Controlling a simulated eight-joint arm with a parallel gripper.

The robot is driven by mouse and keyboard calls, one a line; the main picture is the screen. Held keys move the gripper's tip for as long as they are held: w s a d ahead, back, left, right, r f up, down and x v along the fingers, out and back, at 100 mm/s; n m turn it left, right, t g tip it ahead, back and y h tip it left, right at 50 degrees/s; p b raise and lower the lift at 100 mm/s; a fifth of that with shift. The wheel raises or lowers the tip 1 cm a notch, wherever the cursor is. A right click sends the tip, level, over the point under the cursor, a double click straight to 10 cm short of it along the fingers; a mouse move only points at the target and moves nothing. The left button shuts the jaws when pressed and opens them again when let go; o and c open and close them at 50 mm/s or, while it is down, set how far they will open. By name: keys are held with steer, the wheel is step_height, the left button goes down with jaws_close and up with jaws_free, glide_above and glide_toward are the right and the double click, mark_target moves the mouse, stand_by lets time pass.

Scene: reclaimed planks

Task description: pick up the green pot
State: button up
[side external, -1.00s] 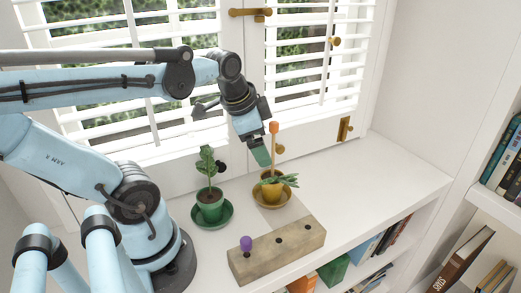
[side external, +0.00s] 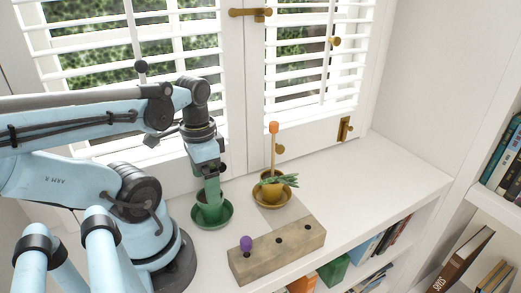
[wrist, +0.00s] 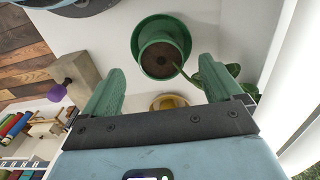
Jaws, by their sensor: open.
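The green pot (side external: 208,214) stands in a green saucer (side external: 226,215) on the white sill, left of the yellow pot. In the wrist view the pot (wrist: 160,51) shows from above, with brown soil and a plant (wrist: 216,79) leaning toward the right finger. My gripper (side external: 209,188) is just above the pot in the side view, pointing down, and hides most of the plant. In the wrist view my gripper (wrist: 162,70) is open and empty, its green fingers spread wide with the pot beyond the gap. I cannot tell whether a finger touches the leaves.
A yellow pot (side external: 271,190) with a plant and an orange-topped stick (side external: 273,150) stands to the right. A wooden block (side external: 265,257) with holes and a purple knob (side external: 246,243) lies in front. Window shutters (side external: 120,70) are close behind. The sill's right side is clear.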

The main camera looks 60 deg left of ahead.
steer(key=shift+w+f, duration=0.15)
steer(key=shift+f, duration=0.8)
steer(key=shift+w+f, duration=0.15)
steer(key=shift+f, duration=0.75)
steer(key=shift+a+f, duration=0.1)
steer(key=shift+f, duration=1.05)
steer(key=c, duration=1.3)
